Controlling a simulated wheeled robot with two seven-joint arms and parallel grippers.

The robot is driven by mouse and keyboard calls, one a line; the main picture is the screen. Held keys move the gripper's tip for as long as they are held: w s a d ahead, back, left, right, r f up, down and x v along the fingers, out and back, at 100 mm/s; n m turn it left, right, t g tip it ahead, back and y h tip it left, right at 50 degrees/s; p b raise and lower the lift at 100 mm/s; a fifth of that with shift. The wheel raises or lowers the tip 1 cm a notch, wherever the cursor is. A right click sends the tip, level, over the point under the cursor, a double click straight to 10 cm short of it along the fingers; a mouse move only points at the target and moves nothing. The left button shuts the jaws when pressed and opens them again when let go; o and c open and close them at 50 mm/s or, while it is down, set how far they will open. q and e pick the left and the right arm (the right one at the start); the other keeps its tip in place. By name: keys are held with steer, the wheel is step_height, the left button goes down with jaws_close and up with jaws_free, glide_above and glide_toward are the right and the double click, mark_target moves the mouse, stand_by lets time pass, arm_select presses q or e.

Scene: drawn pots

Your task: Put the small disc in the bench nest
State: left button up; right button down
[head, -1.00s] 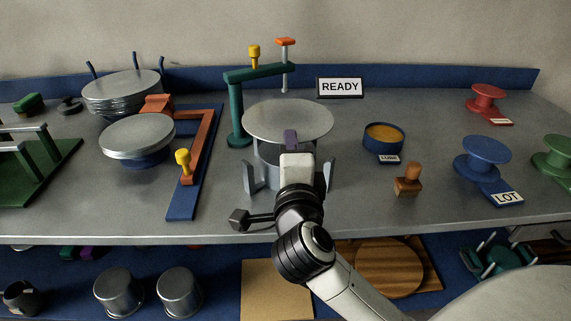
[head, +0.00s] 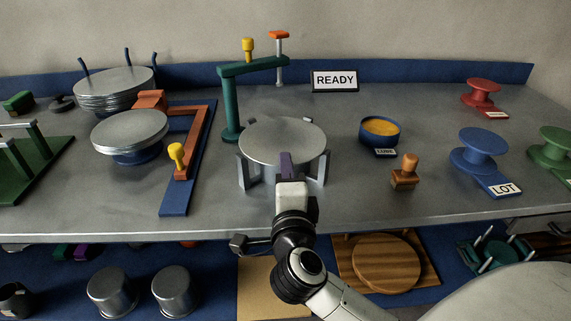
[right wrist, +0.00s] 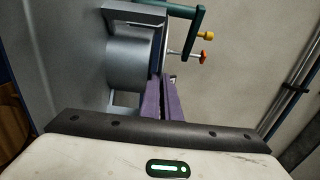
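A round grey metal disc (head: 283,138) lies flat over the grey bench nest (head: 243,172), with nest posts around its rim. In the right wrist view the disc (right wrist: 158,45) shows edge-on, close against the nest's round body (right wrist: 125,62); I cannot tell whether it is fully seated. My right gripper (head: 287,162) reaches in from the front. Its purple fingers (right wrist: 160,88) are closed on the disc's near rim. My left gripper is not in view.
A teal press arm (head: 232,105) stands behind the nest. An orange clamp (head: 195,140) on a blue base and a plate on a blue stand (head: 130,134) are left. A blue bowl (head: 380,131) and wooden stamp (head: 405,174) are right. A READY sign (head: 334,80) stands behind.

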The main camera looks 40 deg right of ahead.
steer(key=shift+f, duration=0.3)
steer(key=c, duration=2)
jaws_free()
